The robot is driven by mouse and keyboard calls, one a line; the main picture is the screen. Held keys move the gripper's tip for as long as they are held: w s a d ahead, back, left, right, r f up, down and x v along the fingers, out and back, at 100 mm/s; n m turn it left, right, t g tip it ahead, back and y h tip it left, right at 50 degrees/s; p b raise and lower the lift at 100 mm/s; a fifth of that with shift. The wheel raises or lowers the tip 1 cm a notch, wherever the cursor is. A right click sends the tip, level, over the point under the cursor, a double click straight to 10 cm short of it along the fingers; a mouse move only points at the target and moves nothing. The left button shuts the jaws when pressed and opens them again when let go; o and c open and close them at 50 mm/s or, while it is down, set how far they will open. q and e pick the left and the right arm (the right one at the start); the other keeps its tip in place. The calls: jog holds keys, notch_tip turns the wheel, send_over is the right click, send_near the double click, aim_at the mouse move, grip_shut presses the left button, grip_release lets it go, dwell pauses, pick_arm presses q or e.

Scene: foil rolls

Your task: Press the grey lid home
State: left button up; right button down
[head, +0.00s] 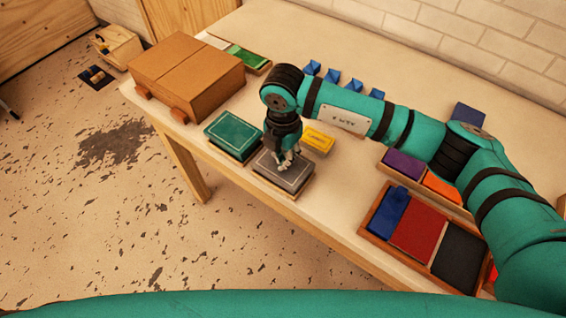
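The grey lid (296,183) lies on a low box with a pale wooden edge, near the table's front edge in the head view. My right gripper (285,162) points down over the lid's upper middle, with its fingertips at or just above the surface. I cannot tell whether they touch it. The fingers are small and dark here, so whether they are open or shut is unclear. The gripper hides part of the lid's back edge. My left gripper is not in view.
A green-lidded box (232,135) stands close left of the grey one, and a yellow box (318,139) close behind it. A brown carton (187,72) stands at the left. A wooden tray (365,221) with blue, red and black pieces lies at the right.

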jog(key=shift+s+f, duration=0.1)
jog(key=shift+r+p, duration=0.7)
jog(key=shift+r, duration=0.2)
notch_tip(320, 180, up, 6)
jog(key=p, duration=0.3)
jog(key=shift+r, duration=0.15)
